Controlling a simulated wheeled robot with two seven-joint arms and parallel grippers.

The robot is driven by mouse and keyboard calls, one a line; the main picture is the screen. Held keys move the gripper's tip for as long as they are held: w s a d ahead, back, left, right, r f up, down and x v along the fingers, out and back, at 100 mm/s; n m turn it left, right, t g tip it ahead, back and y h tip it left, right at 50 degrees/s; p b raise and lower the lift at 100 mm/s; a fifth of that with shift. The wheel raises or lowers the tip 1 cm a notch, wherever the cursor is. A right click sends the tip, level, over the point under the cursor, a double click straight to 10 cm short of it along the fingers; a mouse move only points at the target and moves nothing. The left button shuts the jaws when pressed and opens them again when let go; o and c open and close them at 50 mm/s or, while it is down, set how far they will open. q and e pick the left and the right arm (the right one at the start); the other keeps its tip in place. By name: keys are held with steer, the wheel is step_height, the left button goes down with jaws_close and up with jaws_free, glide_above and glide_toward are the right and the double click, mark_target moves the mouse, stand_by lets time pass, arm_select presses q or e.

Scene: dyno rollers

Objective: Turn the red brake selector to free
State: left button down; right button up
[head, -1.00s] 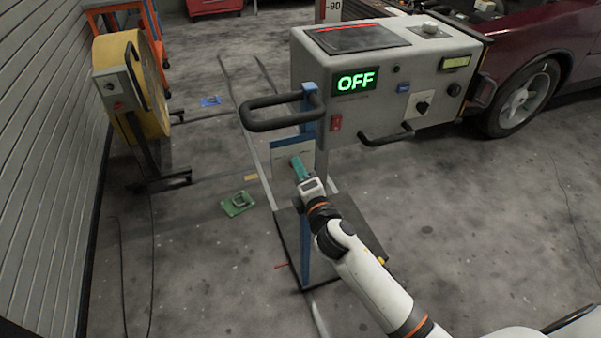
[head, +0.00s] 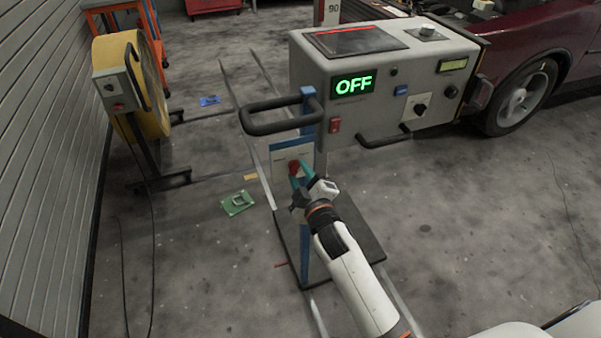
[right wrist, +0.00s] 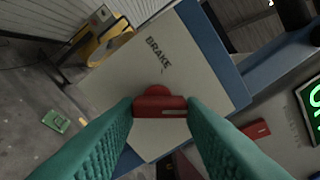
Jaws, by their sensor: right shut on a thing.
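The red brake selector (head: 294,166) sits on a pale plate (head: 281,154) on the blue column below the console. In the right wrist view its red bar (right wrist: 158,106) lies across the picture, with a pale line on its right half. The word BRAKE is printed above it on the plate (right wrist: 200,60); no other position label is readable. My right gripper (head: 302,175) is at the plate. Its teal fingers (right wrist: 160,112) are shut on the selector, one at each end of the bar. My left gripper is not in view.
A grey console (head: 345,110) above my right gripper has a display reading OFF and black handles (head: 262,127) projecting from it. A dark base plate (head: 355,245) lies below.

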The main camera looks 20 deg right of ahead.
steer(key=shift+f+m, duration=0.1)
steer(key=shift+m, duration=0.7)
steer(key=o, duration=1)
steer(key=s, duration=1.2)
steer(key=shift+d, duration=0.2)
